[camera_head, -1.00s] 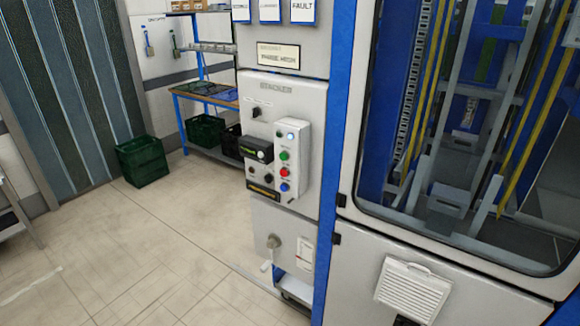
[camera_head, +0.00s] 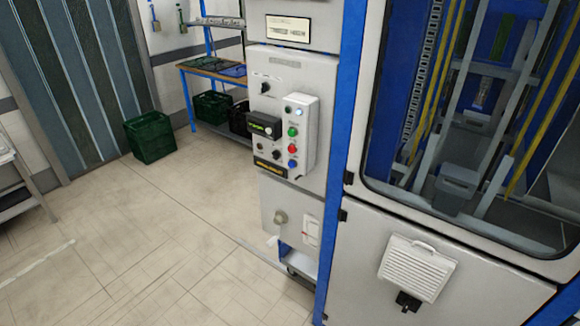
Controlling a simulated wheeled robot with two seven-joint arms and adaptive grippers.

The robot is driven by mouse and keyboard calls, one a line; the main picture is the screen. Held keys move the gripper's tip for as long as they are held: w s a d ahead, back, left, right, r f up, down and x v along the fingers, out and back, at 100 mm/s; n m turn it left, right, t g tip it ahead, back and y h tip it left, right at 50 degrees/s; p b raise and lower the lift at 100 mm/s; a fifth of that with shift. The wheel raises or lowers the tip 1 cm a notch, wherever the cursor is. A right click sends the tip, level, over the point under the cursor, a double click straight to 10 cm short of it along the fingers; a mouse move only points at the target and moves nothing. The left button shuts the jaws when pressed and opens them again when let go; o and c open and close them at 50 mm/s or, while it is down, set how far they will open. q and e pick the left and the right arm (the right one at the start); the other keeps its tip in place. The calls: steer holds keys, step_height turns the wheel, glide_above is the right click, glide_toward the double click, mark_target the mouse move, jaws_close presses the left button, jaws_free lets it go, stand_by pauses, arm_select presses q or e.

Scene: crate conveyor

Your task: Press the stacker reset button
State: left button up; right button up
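The stacker control panel (camera_head: 310,75) is on the grey cabinet front in the middle of the head view. A black device with a green display (camera_head: 262,128) and a black rotary switch (camera_head: 265,88) sit to the left of the box. Neither of my grippers is in view.
A windowed machine (camera_head: 425,248) stands to the right of the panel, with a blue frame post (camera_head: 340,170) between. Green crates (camera_head: 150,136) and a workbench (camera_head: 212,72) stand at the back left. The tiled floor (camera_head: 150,230) at left is clear. A grey-topped table edge (camera_head: 20,185) shows at far left.

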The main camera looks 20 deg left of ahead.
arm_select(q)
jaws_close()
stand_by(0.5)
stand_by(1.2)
